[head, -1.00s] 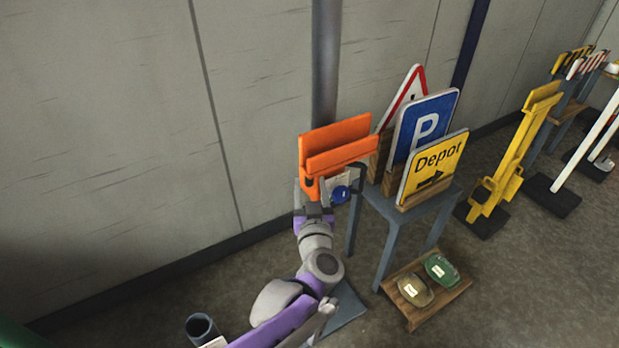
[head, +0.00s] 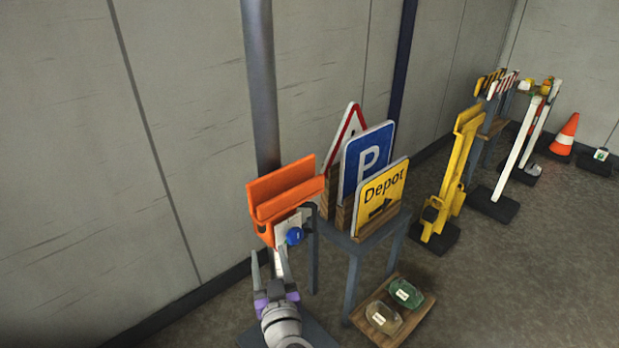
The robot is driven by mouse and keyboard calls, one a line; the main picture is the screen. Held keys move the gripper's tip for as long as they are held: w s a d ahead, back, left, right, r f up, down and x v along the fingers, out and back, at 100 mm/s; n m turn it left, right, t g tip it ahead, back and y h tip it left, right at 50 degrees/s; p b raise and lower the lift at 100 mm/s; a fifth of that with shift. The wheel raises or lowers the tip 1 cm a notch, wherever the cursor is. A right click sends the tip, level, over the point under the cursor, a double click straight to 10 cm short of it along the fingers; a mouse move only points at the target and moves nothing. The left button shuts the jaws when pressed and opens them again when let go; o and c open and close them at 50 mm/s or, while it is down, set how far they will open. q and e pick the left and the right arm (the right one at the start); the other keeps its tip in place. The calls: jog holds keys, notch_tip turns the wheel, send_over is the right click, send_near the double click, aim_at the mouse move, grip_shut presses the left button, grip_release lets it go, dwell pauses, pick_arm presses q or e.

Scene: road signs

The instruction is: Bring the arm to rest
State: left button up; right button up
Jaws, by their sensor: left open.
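My left gripper (head: 269,260) is in the lower middle of the head view, with its two fingers apart and nothing seen between them. It points up toward an orange holder (head: 285,199) at the grey post, just below and in front of it. A white piece with a blue round knob (head: 295,236) shows under the holder, close to the right finger. I cannot tell whether that finger touches it. My left arm (head: 283,325) comes in from the bottom edge. My right gripper is out of view.
Right of the gripper, a small table (head: 352,245) bears a blue P sign (head: 352,177), a yellow Depot sign (head: 366,211) and a triangular sign (head: 339,140). A wooden tray (head: 412,318) lies on the floor. A yellow stand (head: 452,185) is farther right. Open floor lies at lower right.

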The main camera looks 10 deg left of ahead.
pick_arm(q)
jog(key=s+d+f+m+g+h, duration=0.2)
jog(key=s+d+f+m+h, duration=0.25)
jog(key=d+m+h, duration=0.5)
jog(key=s+a+f+n+g, duration=0.1)
jog(key=s+a+f+g, duration=0.25)
jog(key=s, duration=0.25)
jog(key=s+a+f+n+g+y, duration=0.1)
jog(key=s+a+f+n+g, duration=0.15)
jog(key=s+f, duration=0.2)
jog(key=s+a+f+n+g, duration=0.1)
jog(key=s+a+f+g, duration=0.2)
jog(key=s, duration=0.4)
notch_tip(320, 180, up, 22)
jog(key=w+p, duration=0.1)
jog(key=p, duration=1.8)
jog(key=shift+a+f+y+p, duration=0.15)
jog(key=shift+f+y+p, duration=0.05)
jog(key=shift+y+p, duration=0.15)
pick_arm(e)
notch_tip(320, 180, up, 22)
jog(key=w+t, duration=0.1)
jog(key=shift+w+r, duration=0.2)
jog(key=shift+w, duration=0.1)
